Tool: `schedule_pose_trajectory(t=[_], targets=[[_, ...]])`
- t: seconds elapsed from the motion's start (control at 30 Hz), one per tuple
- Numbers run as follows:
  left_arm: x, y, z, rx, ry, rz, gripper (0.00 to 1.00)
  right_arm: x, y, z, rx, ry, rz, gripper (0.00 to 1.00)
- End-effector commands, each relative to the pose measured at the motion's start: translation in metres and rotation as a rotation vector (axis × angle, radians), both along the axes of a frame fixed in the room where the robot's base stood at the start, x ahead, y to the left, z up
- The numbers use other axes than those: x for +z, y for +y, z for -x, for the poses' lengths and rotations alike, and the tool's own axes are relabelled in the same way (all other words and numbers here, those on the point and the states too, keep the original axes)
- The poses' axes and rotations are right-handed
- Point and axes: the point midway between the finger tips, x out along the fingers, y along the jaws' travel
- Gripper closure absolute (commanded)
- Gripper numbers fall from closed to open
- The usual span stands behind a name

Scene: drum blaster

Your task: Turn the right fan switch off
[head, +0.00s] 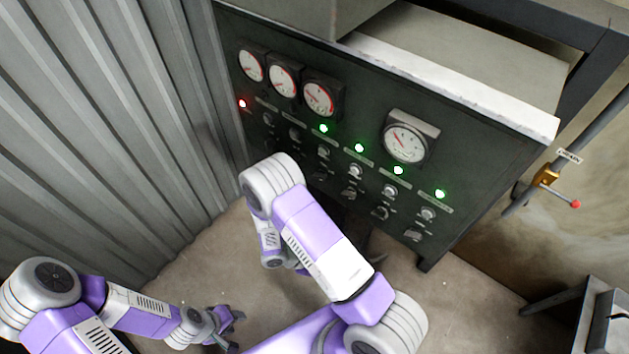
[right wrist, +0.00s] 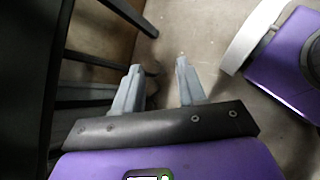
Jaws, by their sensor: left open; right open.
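A dark control panel (head: 365,120) holds two rows of small switches under its lamps. The labels are too small to read, so I cannot tell which one is the right fan switch. The rightmost upper switch (head: 428,213) sits below a lit green lamp (head: 440,194), and a lower switch (head: 413,235) is beneath it. My right arm reaches up in front of the panel's lower left; its gripper is hidden in the head view. In the right wrist view my right gripper (right wrist: 160,66) is open and empty, with floor beyond. My left gripper (head: 228,325) is open, low over the floor, away from the panel.
Gauges (head: 319,97) line the panel's upper part, with a red lamp (head: 242,103) at left and several green lamps. A corrugated wall (head: 90,130) stands at left. A valve with a red-tipped lever (head: 560,190) is on the right wall.

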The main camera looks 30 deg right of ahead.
Motion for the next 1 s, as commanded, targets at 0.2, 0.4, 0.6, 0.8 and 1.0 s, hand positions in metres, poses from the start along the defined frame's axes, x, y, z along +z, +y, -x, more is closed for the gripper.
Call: schedule_pose_trajectory(t=[0.2,0.4,0.6,0.8,1.0], targets=[[0.001,0.0,0.0,0.0,0.0,0.0,0.57,0.077,-0.017,-0.121,0.377,-0.308,0.496,0.6],[0.001,0.0,0.0,0.0,0.0,0.0,0.57,0.124,0.003,-0.171,0.534,-0.515,0.693,0.6],[0.0,0.0,0.0,0.0,0.0,0.0,0.57,0.131,-0.011,-0.184,0.553,-0.546,0.723,0.6],[0.0,0.0,0.0,0.0,0.0,0.0,0.57,0.131,-0.041,-0.196,0.551,-0.545,0.72,0.6],[-0.001,0.0,0.0,0.0,0.0,0.0,0.57,0.13,-0.06,-0.204,0.552,-0.544,0.719,0.6]])
